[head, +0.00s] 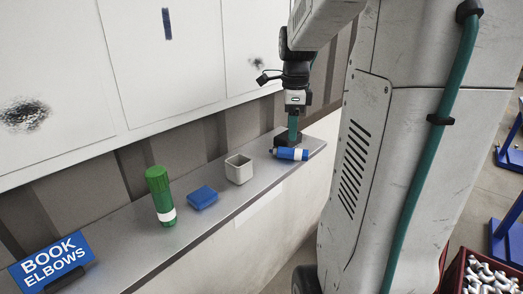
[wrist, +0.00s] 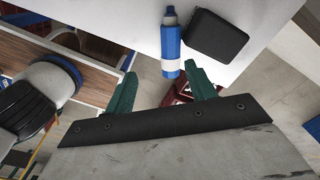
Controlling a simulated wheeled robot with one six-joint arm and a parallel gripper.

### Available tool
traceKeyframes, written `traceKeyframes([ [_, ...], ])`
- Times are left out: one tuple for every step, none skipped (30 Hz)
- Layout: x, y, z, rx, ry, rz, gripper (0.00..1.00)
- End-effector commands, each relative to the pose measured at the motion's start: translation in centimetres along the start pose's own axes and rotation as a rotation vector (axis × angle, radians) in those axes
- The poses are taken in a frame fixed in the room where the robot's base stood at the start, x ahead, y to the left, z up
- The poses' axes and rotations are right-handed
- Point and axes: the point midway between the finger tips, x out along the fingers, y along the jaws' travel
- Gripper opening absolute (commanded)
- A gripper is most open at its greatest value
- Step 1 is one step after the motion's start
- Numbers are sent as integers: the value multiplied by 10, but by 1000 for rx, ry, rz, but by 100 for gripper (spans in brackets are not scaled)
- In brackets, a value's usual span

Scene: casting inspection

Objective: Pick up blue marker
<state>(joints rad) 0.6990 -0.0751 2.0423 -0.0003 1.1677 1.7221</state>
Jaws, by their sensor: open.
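The blue marker (head: 290,153) lies on its side on the narrow grey shelf near its far end, with a white band round it. In the wrist view the blue marker (wrist: 171,42) points away from me, and its near end is between the tips of my fingers or just beyond them. My gripper (head: 293,133) points down above the marker in the head view. In the wrist view my gripper (wrist: 161,75) has its two teal fingers spread apart with nothing held. Whether a finger touches the marker cannot be told.
A black block (head: 284,136) sits close beside the marker; it also shows in the wrist view (wrist: 215,35). Along the shelf (head: 190,237) stand a white cup (head: 239,168), a blue block (head: 202,197), a green marker (head: 160,193) and a sign (head: 52,262). Whiteboards (head: 160,80) hang behind.

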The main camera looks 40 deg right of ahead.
Motion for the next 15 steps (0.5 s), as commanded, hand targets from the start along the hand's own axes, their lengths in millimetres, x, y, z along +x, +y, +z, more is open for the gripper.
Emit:
traceKeyframes([
  [3, -10, -9, 74, 1, 5, 55],
  [4, -14, -13, 108, 1, 5, 55],
  [6, -17, -16, 142, 1, 6, 55],
  [8, -19, -18, 160, 1, 7, 55],
  [11, -20, -19, 171, 2, 8, 55],
  [15, -21, -20, 180, 2, 9, 55],
  [18, -21, -21, 183, 2, 9, 55],
  [22, -21, -21, 183, 2, 9, 55],
  [27, -20, -21, 182, 2, 9, 55],
  [30, -20, -20, 181, 2, 10, 55],
  [33, -20, -20, 181, 2, 9, 55],
  [38, -20, -20, 180, 2, 9, 55],
  [42, -19, -20, 179, 2, 10, 55],
  [46, -18, -20, 179, 2, 11, 55],
  [52, -18, -19, 178, 2, 10, 55],
])
